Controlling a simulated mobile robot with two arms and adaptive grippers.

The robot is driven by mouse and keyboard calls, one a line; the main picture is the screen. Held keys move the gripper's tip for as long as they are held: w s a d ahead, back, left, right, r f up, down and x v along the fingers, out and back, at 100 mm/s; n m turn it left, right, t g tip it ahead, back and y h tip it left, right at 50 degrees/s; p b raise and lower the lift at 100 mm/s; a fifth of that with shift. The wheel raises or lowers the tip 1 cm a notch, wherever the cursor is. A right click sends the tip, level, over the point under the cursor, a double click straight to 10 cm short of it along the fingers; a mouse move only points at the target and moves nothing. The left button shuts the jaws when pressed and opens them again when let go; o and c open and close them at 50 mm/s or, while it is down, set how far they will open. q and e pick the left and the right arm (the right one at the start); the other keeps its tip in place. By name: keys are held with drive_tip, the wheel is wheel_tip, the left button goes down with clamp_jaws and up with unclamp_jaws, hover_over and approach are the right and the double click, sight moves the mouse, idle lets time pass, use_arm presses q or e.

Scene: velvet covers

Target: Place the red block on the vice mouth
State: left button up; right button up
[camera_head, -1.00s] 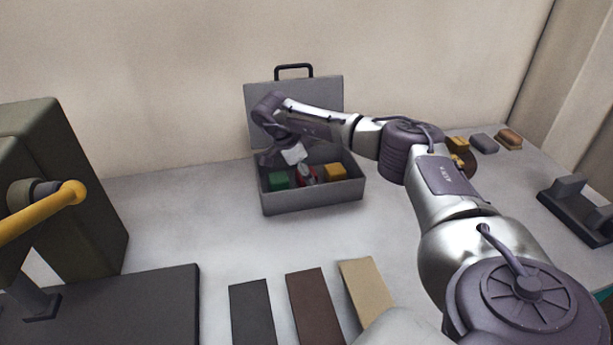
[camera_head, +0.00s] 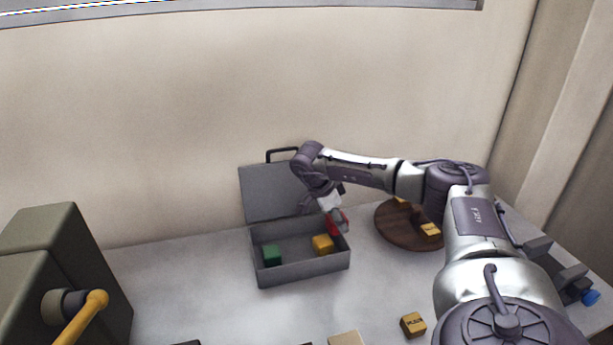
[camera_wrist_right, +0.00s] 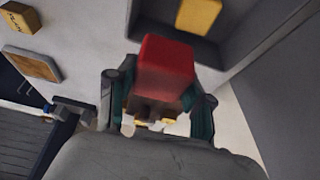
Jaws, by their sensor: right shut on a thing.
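The red block (camera_wrist_right: 167,66) is held between the fingers of my right gripper (camera_wrist_right: 158,105) in the right wrist view. In the head view my right gripper (camera_head: 336,218) is over the right side of the open grey case (camera_head: 302,272), with the red block (camera_head: 336,223) partly hidden by it. The vice (camera_head: 562,265) stands at the far right of the table, partly covered by my right arm, with a blue part (camera_head: 591,297) at its end. My left gripper is not in view.
A green block (camera_head: 272,255) and a yellow block (camera_head: 322,244) lie in the case. A round wooden board (camera_head: 400,232) with blocks on it stands to its right. A loose yellow block (camera_head: 413,325) lies on the table in front. A green machine (camera_head: 62,260) stands at left.

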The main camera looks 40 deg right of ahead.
drive_tip(key=shift+s+d+r, duration=0.25)
drive_tip(key=shift+s+d, duration=0.05)
drive_tip(key=w+a+r+n+t, duration=0.2)
drive_tip(key=a+n, duration=0.4)
drive_tip(key=a, duration=0.5)
drive_tip(key=w+a+r+n+t, duration=0.1)
drive_tip(key=w+a+n+t, duration=0.15)
drive_tip(key=a+n, duration=0.65)
drive_tip(key=s+a+r+n+t+y, duration=0.1)
drive_tip(key=s+a+r+n+y, duration=0.1)
drive_tip(key=a, duration=0.6)
drive_tip(key=s+a+r+n+t+y, duration=0.1)
drive_tip(key=s+a+r+n+y, duration=0.1)
drive_tip(key=s+a+n, duration=0.2)
drive_tip(key=a+n, duration=0.2)
drive_tip(key=a, duration=0.2)
drive_tip(key=shift+s+a+r, duration=0.35)
drive_tip(key=shift+a, duration=0.05)
